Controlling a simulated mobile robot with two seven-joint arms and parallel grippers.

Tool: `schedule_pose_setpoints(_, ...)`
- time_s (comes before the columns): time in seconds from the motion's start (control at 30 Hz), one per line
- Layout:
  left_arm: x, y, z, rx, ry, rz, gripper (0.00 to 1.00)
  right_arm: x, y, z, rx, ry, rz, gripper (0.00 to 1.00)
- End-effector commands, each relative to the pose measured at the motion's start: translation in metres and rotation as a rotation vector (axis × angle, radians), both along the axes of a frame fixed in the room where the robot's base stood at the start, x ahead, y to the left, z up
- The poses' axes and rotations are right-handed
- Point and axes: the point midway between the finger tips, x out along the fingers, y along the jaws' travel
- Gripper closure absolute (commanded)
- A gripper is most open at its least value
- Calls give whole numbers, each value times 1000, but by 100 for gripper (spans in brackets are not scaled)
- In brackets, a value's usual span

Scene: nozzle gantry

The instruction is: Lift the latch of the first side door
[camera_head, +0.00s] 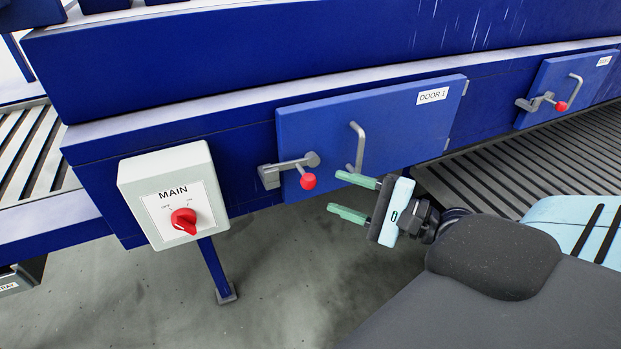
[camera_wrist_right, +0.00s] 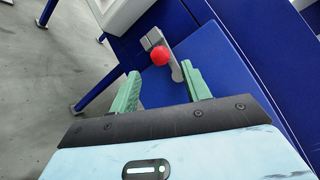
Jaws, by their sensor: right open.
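The first side door (camera_head: 380,125) is a blue panel labelled "DOOR 1" with a grey bar handle (camera_head: 357,147). Its latch (camera_head: 291,164) is a grey lever lying across the door's left edge into a bracket, with a red knob (camera_head: 308,181) at its end. My right gripper (camera_head: 352,197) is open and empty, just right of and a little below the knob, apart from it in the head view. In the right wrist view, the red knob (camera_wrist_right: 161,54) shows beyond the fingers, between their tips. My left gripper is not in view.
A white "MAIN" switch box (camera_head: 174,193) with a red rotary knob stands left of the door. A second blue door (camera_head: 567,88) with a similar latch is at the far right. Slatted conveyor (camera_head: 535,160) lies at right. Grey floor below the machine is open.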

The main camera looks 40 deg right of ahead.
Motion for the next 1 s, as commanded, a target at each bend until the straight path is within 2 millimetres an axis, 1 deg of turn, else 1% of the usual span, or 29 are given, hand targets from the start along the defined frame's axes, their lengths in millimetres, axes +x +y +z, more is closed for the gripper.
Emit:
schedule_pose_setpoints(0.17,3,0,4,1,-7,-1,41,5,1,2,4,-5,-3,53)
schedule_pose_setpoints(0.27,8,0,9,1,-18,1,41,12,4,3,6,-7,-4,53)
schedule_pose_setpoints(0.63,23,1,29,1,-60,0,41,48,22,4,6,-8,-2,53)
schedule_pose_setpoints(0.8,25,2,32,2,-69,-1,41,62,28,2,6,-5,-2,53)
schedule_pose_setpoints(1.0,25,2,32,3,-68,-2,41,70,33,1,5,-2,-1,53)
